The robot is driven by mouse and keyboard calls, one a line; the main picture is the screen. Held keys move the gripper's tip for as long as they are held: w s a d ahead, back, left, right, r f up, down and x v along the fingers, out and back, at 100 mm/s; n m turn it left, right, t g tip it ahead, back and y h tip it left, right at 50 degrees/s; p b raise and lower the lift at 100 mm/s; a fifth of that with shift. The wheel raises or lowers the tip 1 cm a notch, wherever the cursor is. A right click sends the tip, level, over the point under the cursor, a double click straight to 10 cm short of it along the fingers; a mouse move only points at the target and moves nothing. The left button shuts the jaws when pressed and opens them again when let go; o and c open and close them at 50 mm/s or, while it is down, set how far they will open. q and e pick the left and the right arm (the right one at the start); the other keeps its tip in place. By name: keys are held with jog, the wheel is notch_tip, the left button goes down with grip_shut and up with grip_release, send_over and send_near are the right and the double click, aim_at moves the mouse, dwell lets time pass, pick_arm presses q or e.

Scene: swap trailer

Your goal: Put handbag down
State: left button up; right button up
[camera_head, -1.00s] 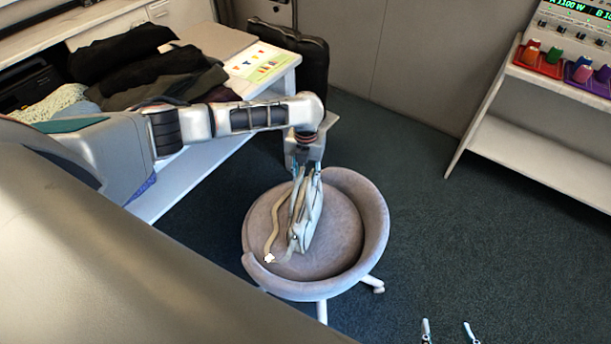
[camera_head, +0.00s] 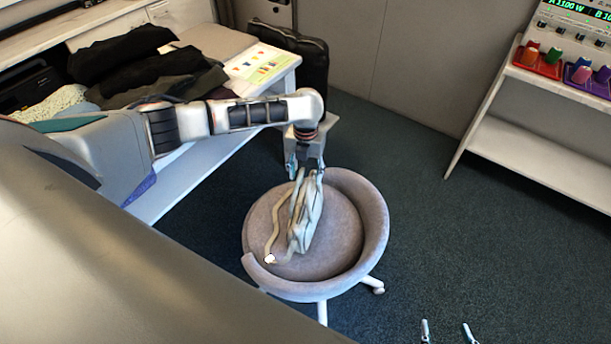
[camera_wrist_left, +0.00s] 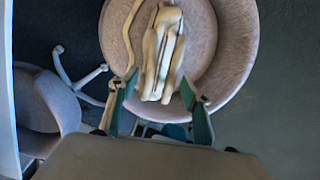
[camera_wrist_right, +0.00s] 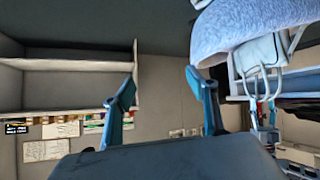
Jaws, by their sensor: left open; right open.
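A pale grey-beige handbag (camera_head: 307,215) rests on the seat of a round grey chair (camera_head: 376,225). Its strap lies loosely on the seat to the left. My left gripper (camera_head: 306,172) is open just above the top of the bag. In the left wrist view the open fingers (camera_wrist_left: 160,105) stand on either side of the bag's near end (camera_wrist_left: 162,60), with the bag on the seat (camera_wrist_left: 232,50). My right gripper (camera_head: 447,332) is open and empty low at the front, apart from the chair; it also shows in the right wrist view (camera_wrist_right: 160,92).
A desk at left carries dark folded clothes (camera_head: 130,62) and a printed sheet (camera_head: 258,64). A black suitcase (camera_head: 300,60) stands behind it. A white shelf (camera_head: 540,152) with coloured cups is at right. Dark carpet (camera_head: 450,235) lies clear right of the chair.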

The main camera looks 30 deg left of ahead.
pick_arm(q)
notch_tip(320, 180, up, 10)
jog(key=s+d+f+n+t+h, duration=0.1)
jog(key=s+d+f+n+h, duration=0.15)
jog(key=d+f+n, duration=0.35)
jog(key=s+d+f+n+t+h, duration=0.2)
jog(key=s+d+f+n, duration=0.15)
jog(key=d, duration=0.45)
jog(key=s+d+f+n+t+h, duration=0.1)
jog(key=s+d+f+n+h, duration=0.1)
jog(key=s+d+f+n, duration=0.35)
jog(key=s+a+f+n+t+y, duration=0.1)
jog(key=s+a+n+t+y, duration=0.3)
jog(key=s+a+n, duration=0.8)
jog(key=shift+s+a+f+n+t+p, duration=0.35)
jog(key=shift+a+n+t+p, duration=0.15)
jog(key=shift+n+t, duration=0.7)
jog(key=shift+y, duration=0.25)
